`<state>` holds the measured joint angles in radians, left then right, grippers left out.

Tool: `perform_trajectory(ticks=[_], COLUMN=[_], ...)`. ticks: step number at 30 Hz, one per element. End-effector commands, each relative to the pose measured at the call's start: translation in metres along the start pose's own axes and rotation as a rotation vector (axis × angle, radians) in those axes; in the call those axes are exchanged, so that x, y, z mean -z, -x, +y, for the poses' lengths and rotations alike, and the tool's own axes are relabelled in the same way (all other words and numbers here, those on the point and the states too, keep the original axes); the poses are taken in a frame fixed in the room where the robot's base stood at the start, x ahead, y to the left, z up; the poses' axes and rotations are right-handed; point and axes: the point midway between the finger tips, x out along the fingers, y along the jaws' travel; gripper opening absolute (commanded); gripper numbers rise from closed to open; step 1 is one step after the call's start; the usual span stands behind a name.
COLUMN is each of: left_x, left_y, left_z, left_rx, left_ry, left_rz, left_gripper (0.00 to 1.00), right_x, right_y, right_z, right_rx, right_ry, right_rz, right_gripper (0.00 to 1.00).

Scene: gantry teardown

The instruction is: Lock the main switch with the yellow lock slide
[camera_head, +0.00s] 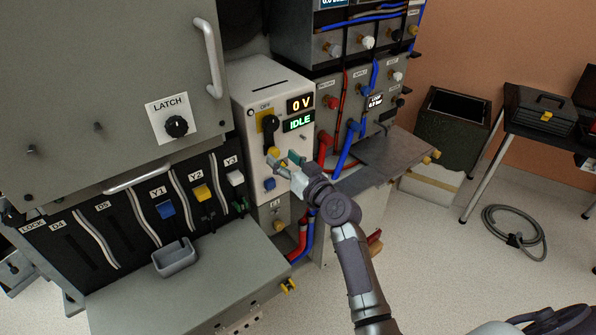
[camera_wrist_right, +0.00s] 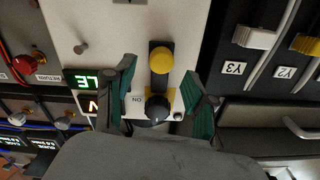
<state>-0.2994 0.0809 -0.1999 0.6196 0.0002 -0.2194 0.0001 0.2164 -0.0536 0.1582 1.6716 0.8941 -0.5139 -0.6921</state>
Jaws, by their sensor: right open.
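The main switch (camera_head: 270,126) is a black lever on a yellow plate, on the white cabinet front under an "OFF" label. In the right wrist view its black knob (camera_wrist_right: 157,108) sits beside an "ON" label. The yellow lock slide (camera_head: 273,152) shows as a round yellow knob just below the lever. In the wrist view the yellow knob (camera_wrist_right: 161,59) sits on a dark strip. My right gripper (camera_head: 284,164) is open and empty in front of the panel. Its green fingers (camera_wrist_right: 162,82) stand on either side of the switch area, apart from the knobs. My left gripper is out of view.
Red and blue hoses (camera_head: 346,148) run close to the right. A grey ledge (camera_head: 185,280) with a small grey bin (camera_head: 174,258) lies at lower left.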

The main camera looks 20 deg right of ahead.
Motion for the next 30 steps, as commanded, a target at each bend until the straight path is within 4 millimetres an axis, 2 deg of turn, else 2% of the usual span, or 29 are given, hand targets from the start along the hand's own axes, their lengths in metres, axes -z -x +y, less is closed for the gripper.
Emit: perform_trajectory(ticks=[1,6,12,17,30], left_x=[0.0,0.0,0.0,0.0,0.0], left_y=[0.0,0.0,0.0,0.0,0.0], left_z=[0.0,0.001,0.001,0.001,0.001], left_rx=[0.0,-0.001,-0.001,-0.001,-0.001], left_ry=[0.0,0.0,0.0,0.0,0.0], left_rz=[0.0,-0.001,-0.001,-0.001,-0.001], left_gripper=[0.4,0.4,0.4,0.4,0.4], right_x=[-0.001,-0.001,0.0,0.001,0.0], right_y=[0.013,0.048,0.073,0.079,0.079], right_z=[0.0,0.001,0.0,0.0,0.001], right_rx=[0.0,-0.001,0.0,0.0,-0.001], right_ry=[0.003,0.003,0.002,-0.001,-0.002], right_rz=[-0.002,-0.002,0.001,0.002,-0.001], right_gripper=[0.55,0.55,0.55,0.55,0.55])
